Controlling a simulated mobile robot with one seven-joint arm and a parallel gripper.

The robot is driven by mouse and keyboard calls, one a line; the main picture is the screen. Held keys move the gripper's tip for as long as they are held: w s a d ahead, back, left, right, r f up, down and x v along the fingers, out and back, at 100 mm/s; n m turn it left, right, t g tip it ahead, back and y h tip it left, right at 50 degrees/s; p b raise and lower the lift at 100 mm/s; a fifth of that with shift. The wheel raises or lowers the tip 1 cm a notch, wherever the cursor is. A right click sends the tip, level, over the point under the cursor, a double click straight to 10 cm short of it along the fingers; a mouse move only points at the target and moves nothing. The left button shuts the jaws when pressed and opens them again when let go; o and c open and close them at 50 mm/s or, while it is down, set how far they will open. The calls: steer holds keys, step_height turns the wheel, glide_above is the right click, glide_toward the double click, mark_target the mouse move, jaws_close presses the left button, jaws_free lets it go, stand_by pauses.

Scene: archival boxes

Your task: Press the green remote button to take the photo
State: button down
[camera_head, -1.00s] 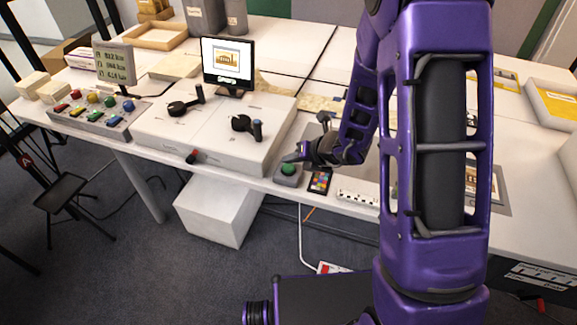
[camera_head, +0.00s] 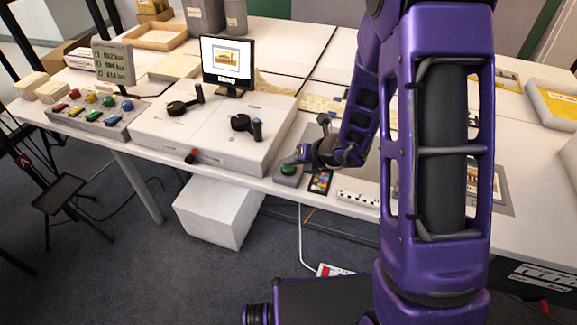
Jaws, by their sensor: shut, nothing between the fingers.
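The green remote button (camera_head: 288,169) sits on a small grey box (camera_head: 287,180) at the front edge of the white table, just right of the white control unit. My gripper (camera_head: 296,160) is shut and empty. Its tips are right at the button, at its upper right edge in the picture. I cannot tell whether they touch it or hover just over it. The monitor (camera_head: 228,62) at the back shows a picture of a yellowish building.
A colour chart (camera_head: 320,182) and a white power strip (camera_head: 358,198) lie right of the button box. The white control unit (camera_head: 215,130) with two black cranks stands to the left. A panel of coloured buttons (camera_head: 99,112) is farther left.

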mark_target(291, 169)
steer(key=shift+f, duration=0.3)
steer(key=shift+r, duration=0.15)
stand_by(0.4)
steer(key=shift+r+p, duration=0.5)
steer(key=shift+r, duration=0.3)
steer(key=shift+r+p, duration=2)
steer(key=shift+r, duration=0.5)
